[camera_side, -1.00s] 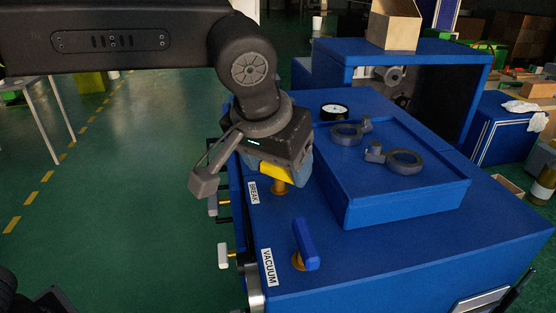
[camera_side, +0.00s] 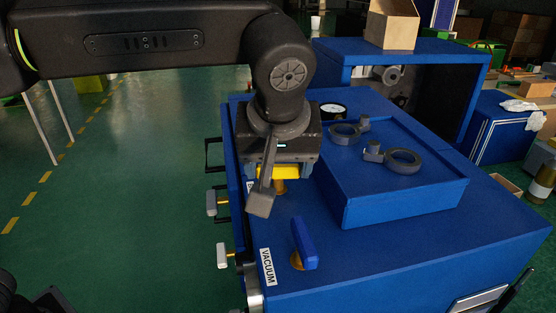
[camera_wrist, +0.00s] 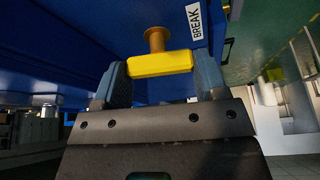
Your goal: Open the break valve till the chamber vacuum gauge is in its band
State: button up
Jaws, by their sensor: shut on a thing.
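The break valve has a yellow handle (camera_wrist: 160,64) on a brass stem (camera_wrist: 157,38), beside the BREAK label (camera_wrist: 194,22) in the wrist view. My gripper (camera_wrist: 160,78) is shut on this handle, with a blue-grey finger at each end of it. In the side view the yellow handle (camera_side: 278,172) shows under my gripper (camera_side: 280,173), and my wrist partly hides the BREAK label. The gauge (camera_side: 333,109) is a small round dial with a white face on the blue bench top behind my wrist. Its needle and band are too small to read.
The blue VACUUM valve handle (camera_side: 304,243) stands on the bench top (camera_side: 400,250) in front, by the VACUUM label (camera_side: 268,267). Two dark ring-shaped parts (camera_side: 403,162) lie on the raised blue panel (camera_side: 400,205) at the right. White-ended levers (camera_side: 222,255) stick out at the left side.

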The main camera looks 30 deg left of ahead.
dwell(0.3)
jog(key=o, duration=0.9)
jog(key=shift+o, duration=0.2)
jog(key=shift+r, duration=0.1)
jog(key=v, duration=1.3)
jog(key=shift+r, duration=0.3)
jog(key=shift+s, duration=0.1)
